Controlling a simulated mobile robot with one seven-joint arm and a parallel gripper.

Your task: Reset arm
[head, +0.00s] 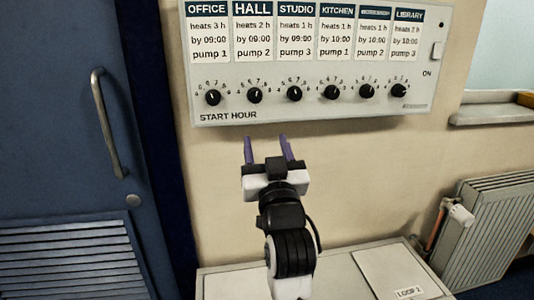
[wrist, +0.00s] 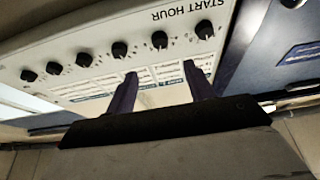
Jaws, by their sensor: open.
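My gripper (head: 267,142) is open and empty, with two purple fingers pointing up toward the wall. In the head view it stands just below the lower edge of a white control panel (head: 310,112). In the wrist view the open fingers (wrist: 160,80) show in front of the panel, which appears upside down. The panel carries a row of black start-hour knobs, such as the office knob (head: 213,97) and the hall knob (head: 255,95). Room labels with heating times stand above the knobs. I cannot tell whether the fingers touch the panel; nothing is between them.
A blue door (head: 60,140) with a metal handle (head: 106,122) and a louvred vent is at the left. A white radiator (head: 490,235) with a valve is at the right, below a sill (head: 490,108). A pale cabinet top (head: 340,272) lies below my arm. The wall beside my gripper is bare.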

